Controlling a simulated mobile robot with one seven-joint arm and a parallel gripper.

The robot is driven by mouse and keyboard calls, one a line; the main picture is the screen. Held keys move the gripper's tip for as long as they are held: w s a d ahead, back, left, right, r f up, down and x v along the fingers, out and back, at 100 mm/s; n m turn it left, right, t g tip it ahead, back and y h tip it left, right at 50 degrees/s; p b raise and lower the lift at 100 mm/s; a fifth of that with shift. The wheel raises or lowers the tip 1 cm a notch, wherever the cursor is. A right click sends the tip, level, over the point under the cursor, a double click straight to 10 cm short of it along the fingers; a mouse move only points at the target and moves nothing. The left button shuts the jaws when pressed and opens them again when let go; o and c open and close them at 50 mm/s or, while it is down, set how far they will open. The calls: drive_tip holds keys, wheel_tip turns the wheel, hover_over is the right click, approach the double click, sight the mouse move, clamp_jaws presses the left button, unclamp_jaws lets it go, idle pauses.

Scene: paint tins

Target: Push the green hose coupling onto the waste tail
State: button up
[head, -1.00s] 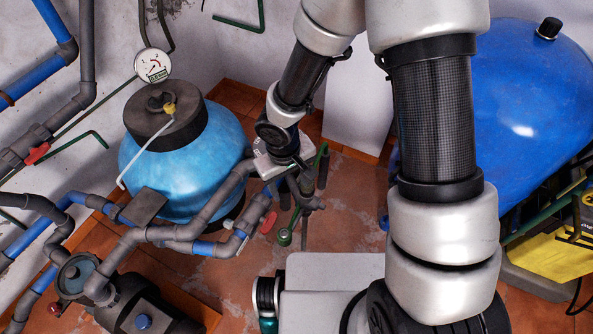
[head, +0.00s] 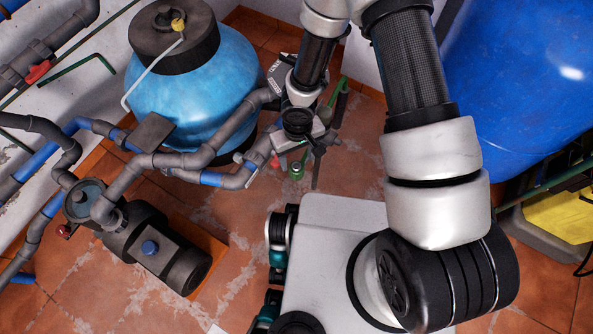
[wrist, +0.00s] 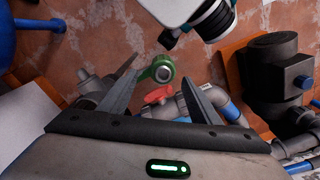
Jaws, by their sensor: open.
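The green hose coupling (head: 297,170) shows small below my gripper in the head view. In the wrist view the coupling (wrist: 163,72) is a green ring with a pale centre, near the tips of my fingers. My gripper (wrist: 163,84) is open, with one finger on each side of the line to the coupling. I see no clear contact between them. In the head view my gripper (head: 298,160) is low beside the grey and blue pipes, and my wrist covers part of that area. I cannot make out the waste tail for certain.
A red valve handle (wrist: 158,95) sits close to the coupling, beside grey pipework (wrist: 194,103). The light blue tank (head: 205,85) stands to the left and a dark pump (head: 155,250) on the floor. Tiled floor (head: 240,225) is open between pump and my base.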

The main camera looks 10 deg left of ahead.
sight(296, 167)
drive_tip(key=f+b, duration=0.1)
drive_tip(key=f, duration=0.2)
drive_tip(key=f+b, duration=0.1)
drive_tip(key=f, duration=0.1)
drive_tip(key=shift+s+a+f+b, duration=0.1)
drive_tip(key=shift+s+f+b, duration=0.15)
drive_tip(key=shift+b, duration=0.1)
drive_tip(key=shift+r, duration=0.1)
drive_tip(key=c, duration=1.2)
drive_tip(key=shift+o, duration=0.2)
wheel_tip(296, 167, up, 10)
drive_tip(key=p, duration=0.4)
drive_tip(key=shift+p, duration=0.3)
drive_tip(key=o, duration=0.5)
drive_tip(key=c, duration=0.3)
